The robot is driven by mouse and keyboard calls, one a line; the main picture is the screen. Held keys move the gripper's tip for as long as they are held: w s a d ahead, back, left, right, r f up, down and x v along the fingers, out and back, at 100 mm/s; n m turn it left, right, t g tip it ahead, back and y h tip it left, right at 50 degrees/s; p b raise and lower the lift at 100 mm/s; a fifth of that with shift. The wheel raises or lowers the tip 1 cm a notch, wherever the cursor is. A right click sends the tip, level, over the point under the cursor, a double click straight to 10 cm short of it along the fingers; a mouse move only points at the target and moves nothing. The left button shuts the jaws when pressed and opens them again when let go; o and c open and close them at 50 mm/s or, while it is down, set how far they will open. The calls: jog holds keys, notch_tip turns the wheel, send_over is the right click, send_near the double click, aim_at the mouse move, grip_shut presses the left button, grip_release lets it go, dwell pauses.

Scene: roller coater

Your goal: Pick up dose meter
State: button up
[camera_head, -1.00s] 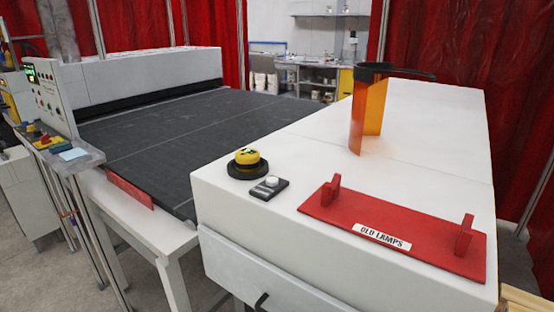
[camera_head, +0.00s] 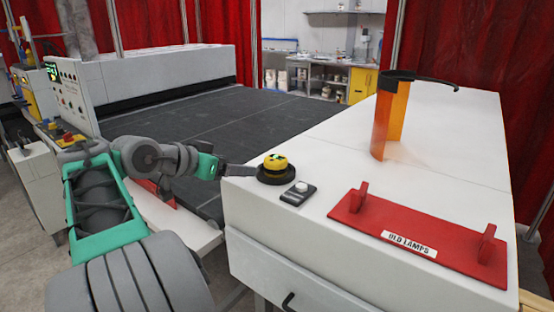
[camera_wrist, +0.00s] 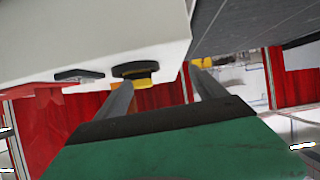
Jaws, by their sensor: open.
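A round yellow piece with dark markings on top (camera_head: 275,162) sits on a black round base on the white cabinet, near its left front corner. I cannot tell for certain which is the dose meter. My gripper (camera_head: 240,170) is open and empty, just left of the yellow piece. The dark device (camera_wrist: 78,75) is farther left there.
The white cabinet (camera_head: 330,125) also bears a red plate labelled "OLD LAMPS" (camera_head: 350,228) with two upright lugs, and an orange curved shield (camera_head: 390,120) with a black band. A dark conveyor bed (camera_head: 190,128) lies left. The cabinet top between these is clear.

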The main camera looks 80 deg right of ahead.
aim_at(272, 159)
jog(key=s, duration=0.1)
jog(key=s+d+r+m+g, duration=0.1)
jog(key=s, duration=0.1)
jog(key=s+r+m+g, duration=0.1)
jog(key=s, duration=0.1)
jog(key=shift+s+d+r, duration=0.1)
jog(key=shift+s+d, duration=0.05)
jog(key=p+x, duration=0.1)
jog(key=x, duration=0.5)
jog(key=shift+s+p, duration=0.3)
jog(key=shift+p, duration=0.05)
jog(key=shift+s+d+f+y, duration=0.1)
jog(key=shift+d+f+y, duration=0.2)
jog(key=shift+d+f, duration=0.1)
jog(key=shift+a, duration=0.1)
jog(key=shift+c, duration=0.5)
jog(key=c, duration=1.6)
